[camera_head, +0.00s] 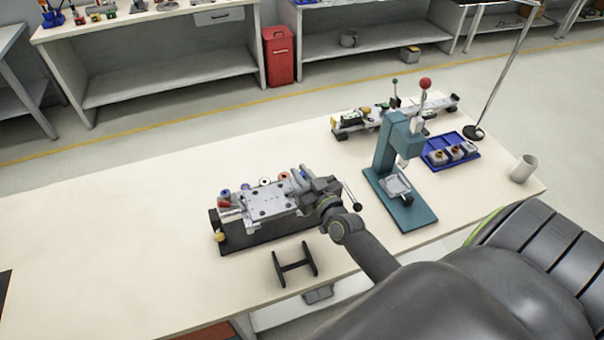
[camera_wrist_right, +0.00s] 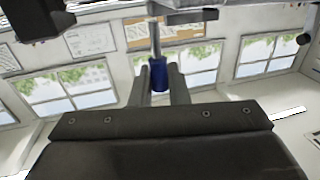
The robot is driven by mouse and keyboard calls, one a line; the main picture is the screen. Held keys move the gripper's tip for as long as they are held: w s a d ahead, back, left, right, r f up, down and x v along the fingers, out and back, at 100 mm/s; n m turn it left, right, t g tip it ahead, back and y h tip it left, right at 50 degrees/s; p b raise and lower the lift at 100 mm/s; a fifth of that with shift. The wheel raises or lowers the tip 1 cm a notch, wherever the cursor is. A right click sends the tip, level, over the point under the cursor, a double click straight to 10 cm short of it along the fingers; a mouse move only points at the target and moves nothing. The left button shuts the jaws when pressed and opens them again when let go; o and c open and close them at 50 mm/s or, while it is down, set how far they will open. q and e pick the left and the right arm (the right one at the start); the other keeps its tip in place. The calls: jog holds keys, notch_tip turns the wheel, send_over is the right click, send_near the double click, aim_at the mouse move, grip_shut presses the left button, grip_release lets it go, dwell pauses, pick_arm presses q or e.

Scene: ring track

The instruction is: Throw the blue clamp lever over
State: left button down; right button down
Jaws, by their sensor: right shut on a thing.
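The clamping fixture (camera_head: 268,203), a pale metal plate on a dark base, stands on the table in the head view. My right gripper (camera_head: 306,180) is at the fixture's right end. In the right wrist view the blue clamp lever (camera_wrist_right: 158,76) has a blue grip on a metal rod, and the grip sits between my two fingers, which are shut on it. In the head view my gripper hides this lever. My left gripper is not in view.
A black H-shaped stand (camera_head: 294,264) lies in front of the fixture. The table's left side is clear.

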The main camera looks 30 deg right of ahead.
jog(key=shift+d, duration=0.1)
jog(key=shift+s+d+f+m+t+b, duration=0.15)
jog(key=shift+d+m+b, duration=0.1)
jog(key=shift+m+b, duration=0.35)
jog(key=shift+d+f+m+t+b, duration=0.15)
jog(key=shift+d+m+b, duration=0.1)
jog(key=shift+m+b, duration=0.3)
jog(key=m, duration=0.1)
jog(key=d+m+b, duration=0.1)
jog(key=m, duration=0.1)
jog(key=shift+s+d+f+b, duration=0.1)
jog(key=shift+s+f+b, duration=0.1)
jog(key=shift+b, duration=0.1)
jog(key=m+b, duration=0.1)
jog(key=d+m+t+h+b, duration=0.1)
jog(key=m, duration=0.1)
jog(key=shift+s+d+f+m, duration=0.15)
jog(key=shift+f+m, duration=0.1)
jog(key=shift+f, duration=0.15)
jog(key=shift+d+f+m+h+b, duration=0.2)
jog(key=shift+m+b, duration=0.1)
jog(key=shift+m, duration=0.45)
jog(key=shift+d+f+m+h+b, duration=0.2)
jog(key=shift+m+b, duration=0.05)
jog(key=shift+m, duration=0.5)
jog(key=c, duration=1.5)
grip_release()
jog(key=shift+o, duration=0.2)
jog(key=shift+s, duration=0.1)
